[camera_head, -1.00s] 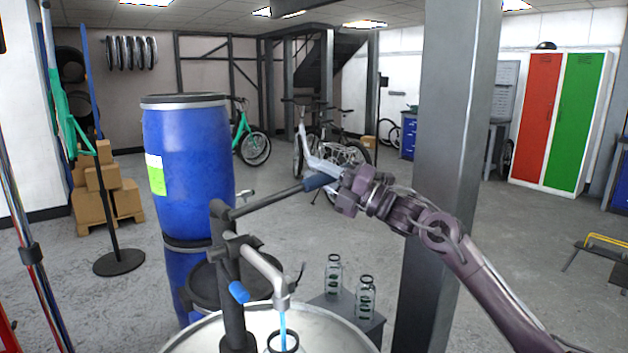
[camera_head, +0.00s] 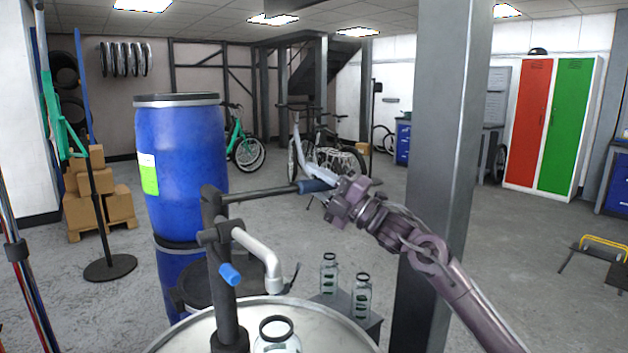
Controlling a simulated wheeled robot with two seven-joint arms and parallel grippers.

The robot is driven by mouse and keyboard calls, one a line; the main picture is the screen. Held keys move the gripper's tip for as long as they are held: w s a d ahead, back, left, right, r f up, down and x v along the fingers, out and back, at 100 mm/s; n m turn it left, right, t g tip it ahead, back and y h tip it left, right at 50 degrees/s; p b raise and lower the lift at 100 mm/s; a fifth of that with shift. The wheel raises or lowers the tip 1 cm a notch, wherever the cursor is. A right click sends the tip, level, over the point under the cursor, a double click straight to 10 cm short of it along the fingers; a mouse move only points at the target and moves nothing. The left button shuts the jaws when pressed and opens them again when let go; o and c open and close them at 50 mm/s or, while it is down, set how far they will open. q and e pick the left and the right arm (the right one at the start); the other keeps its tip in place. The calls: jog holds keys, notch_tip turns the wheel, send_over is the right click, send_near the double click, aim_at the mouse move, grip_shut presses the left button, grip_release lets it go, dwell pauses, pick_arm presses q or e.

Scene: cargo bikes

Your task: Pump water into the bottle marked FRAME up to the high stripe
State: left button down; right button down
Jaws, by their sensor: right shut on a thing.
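A dark hand pump (camera_head: 222,265) stands on a pale drum top. My right gripper (camera_head: 335,192) is shut on the blue grip (camera_head: 316,186) of its lever, which lies nearly level. The pump's grey spout (camera_head: 262,255) points down, with no water stream visible at its mouth. A clear bottle (camera_head: 278,343) with a dark rim stands upright below the spout; the frame's bottom edge cuts it off, so its label, stripes and water level are hidden. Two more clear bottles, (camera_head: 329,275) and (camera_head: 362,299), stand to the right with dark green markings too small to read. My left gripper is not in view.
The pale drum top (camera_head: 185,335) fills the front. The two bottles stand on a small grey stand (camera_head: 372,327). A grey pillar (camera_head: 445,150) rises close behind my right arm. Stacked blue barrels (camera_head: 180,165) stand left. Open floor lies beyond.

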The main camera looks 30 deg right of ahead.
jog(key=c, duration=1.6)
grip_release()
jog(key=shift+w+a+f, duration=0.1)
jog(key=shift+a+f, duration=0.05)
jog(key=shift+f, duration=0.3)
jog(key=o, duration=0.4)
jog(key=shift+r, duration=0.1)
jog(key=shift+o, duration=0.2)
jog(key=shift+r, duration=0.1)
jog(key=shift+s+d, duration=0.25)
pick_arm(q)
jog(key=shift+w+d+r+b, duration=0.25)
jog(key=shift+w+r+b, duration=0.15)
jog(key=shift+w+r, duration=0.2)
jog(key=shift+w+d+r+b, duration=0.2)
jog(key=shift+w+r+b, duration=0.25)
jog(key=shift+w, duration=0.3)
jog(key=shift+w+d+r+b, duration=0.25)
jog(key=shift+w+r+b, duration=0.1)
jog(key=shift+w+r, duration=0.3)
pick_arm(e)
jog(key=v, duration=0.7)
jog(key=shift+f, duration=0.25)
jog(key=shift+s+d, duration=0.1)
jog(key=shift+s, duration=0.05)
